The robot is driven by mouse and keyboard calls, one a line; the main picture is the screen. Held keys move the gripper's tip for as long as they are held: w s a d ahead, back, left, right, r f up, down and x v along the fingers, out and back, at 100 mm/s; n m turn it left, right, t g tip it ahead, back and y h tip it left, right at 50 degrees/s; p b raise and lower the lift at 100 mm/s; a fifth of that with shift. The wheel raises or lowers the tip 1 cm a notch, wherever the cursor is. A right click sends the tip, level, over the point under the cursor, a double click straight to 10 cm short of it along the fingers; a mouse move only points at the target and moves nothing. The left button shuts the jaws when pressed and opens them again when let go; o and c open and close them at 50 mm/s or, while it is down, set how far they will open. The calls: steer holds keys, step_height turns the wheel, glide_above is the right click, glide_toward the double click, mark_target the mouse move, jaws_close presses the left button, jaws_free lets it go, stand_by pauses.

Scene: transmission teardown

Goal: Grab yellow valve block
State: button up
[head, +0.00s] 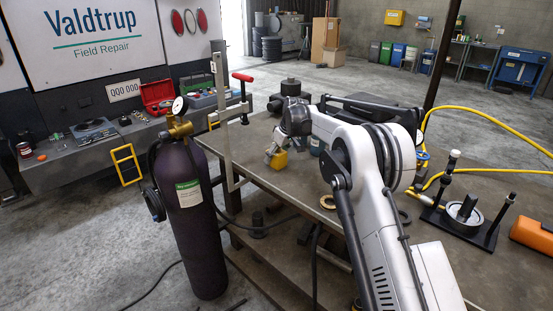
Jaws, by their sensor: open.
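The yellow valve block (280,161) sits on the brown workbench (262,127), near its left edge. It looks small and partly hidden by my gripper (271,151), which hangs down at the end of my arm, right at the block. The gripper is open. The view is too small and distant to tell whether its fingers straddle the block, touch it or are just beside it.
A dark gas cylinder (188,215) with a gauge stands left of the bench, near a red-handled clamp (243,95). A brass-coloured ring (327,202) lies on the bench. A yellow hose (478,112) and a black press fixture (465,222) occupy the right side.

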jaws_close()
steer(key=shift+r, duration=0.1)
stand_by(0.4)
